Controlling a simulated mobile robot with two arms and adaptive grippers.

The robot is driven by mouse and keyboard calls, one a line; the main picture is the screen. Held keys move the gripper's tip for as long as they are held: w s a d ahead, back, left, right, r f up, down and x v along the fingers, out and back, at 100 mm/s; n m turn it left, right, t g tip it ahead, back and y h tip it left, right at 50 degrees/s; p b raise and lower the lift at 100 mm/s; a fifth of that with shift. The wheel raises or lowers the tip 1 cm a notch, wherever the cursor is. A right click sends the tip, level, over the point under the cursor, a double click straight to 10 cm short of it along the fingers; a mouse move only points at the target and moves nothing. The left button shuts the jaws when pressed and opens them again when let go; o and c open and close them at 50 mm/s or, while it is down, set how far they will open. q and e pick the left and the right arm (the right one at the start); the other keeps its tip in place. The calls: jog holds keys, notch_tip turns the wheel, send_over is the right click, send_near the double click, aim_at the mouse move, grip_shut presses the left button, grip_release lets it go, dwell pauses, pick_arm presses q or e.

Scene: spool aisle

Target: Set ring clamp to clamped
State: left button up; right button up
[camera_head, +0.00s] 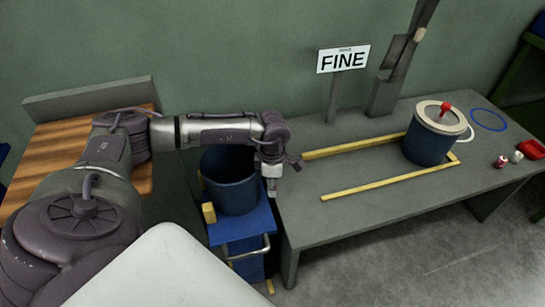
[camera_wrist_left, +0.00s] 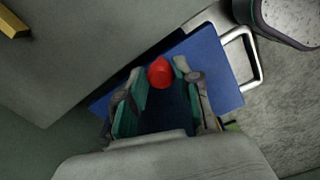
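I cannot make out a part that is clearly the ring clamp. A dark blue drum (camera_head: 230,182) stands on a blue cart (camera_head: 240,225); its top looks open. My left gripper (camera_head: 271,187) points down by the drum's right side, near the bench's left end. In the left wrist view my gripper's (camera_wrist_left: 160,70) green-padded fingers stand apart with a red rounded piece (camera_wrist_left: 160,73) between their tips. The piece nearly fills the gap; I cannot tell whether the pads press on it. The red piece is hidden in the head view. My right gripper is not in view.
A grey bench (camera_head: 370,210) holds yellow rails (camera_head: 390,180), a lidded blue drum (camera_head: 428,145) with a red knob, and small red and white items at the right. A "FINE" sign (camera_head: 343,59) stands at the back. The cart's handle (camera_head: 248,248) sticks out in front.

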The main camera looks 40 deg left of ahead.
pick_arm(q)
jog(key=shift+o, duration=1.2)
jog(key=shift+r, duration=0.1)
notch_tip(320, 180, up, 12)
